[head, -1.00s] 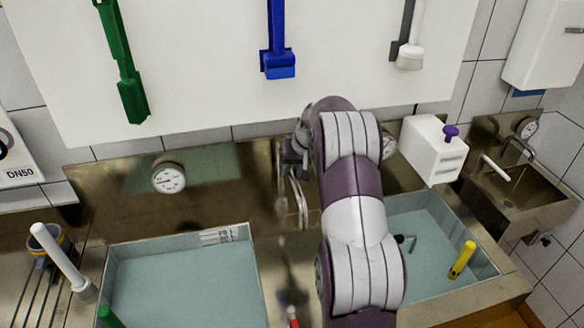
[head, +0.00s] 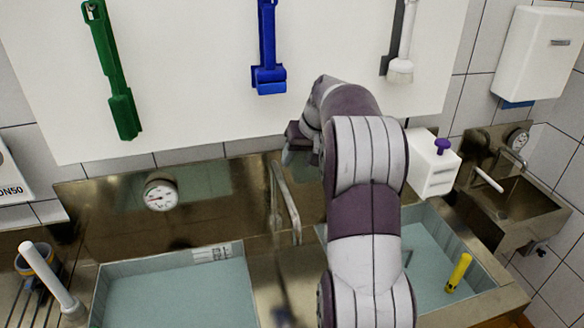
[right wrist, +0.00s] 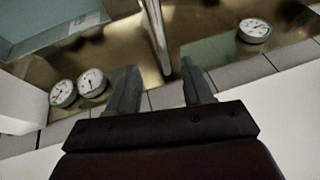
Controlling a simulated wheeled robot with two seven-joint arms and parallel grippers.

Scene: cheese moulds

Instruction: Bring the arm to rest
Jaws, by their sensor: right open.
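My right arm rises from the bottom of the head view, in front of the right part of the sink unit. My right gripper (head: 287,156) is near the back wall, left of the arm's bend, and partly hidden by it. In the right wrist view its two grey fingers (right wrist: 158,85) are apart with nothing between them. The metal tap (right wrist: 158,38) shows beyond the fingers in that view; in the head view it stands just below the gripper. My left gripper is not in view.
Two water-filled basins, left (head: 247,277) and right (head: 487,272), flank the tap. A white box with a purple knob (head: 432,172) stands right of my arm. A gauge (head: 160,195) is on the back panel. Green (head: 123,115), blue (head: 268,78) and white (head: 399,68) brushes hang above.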

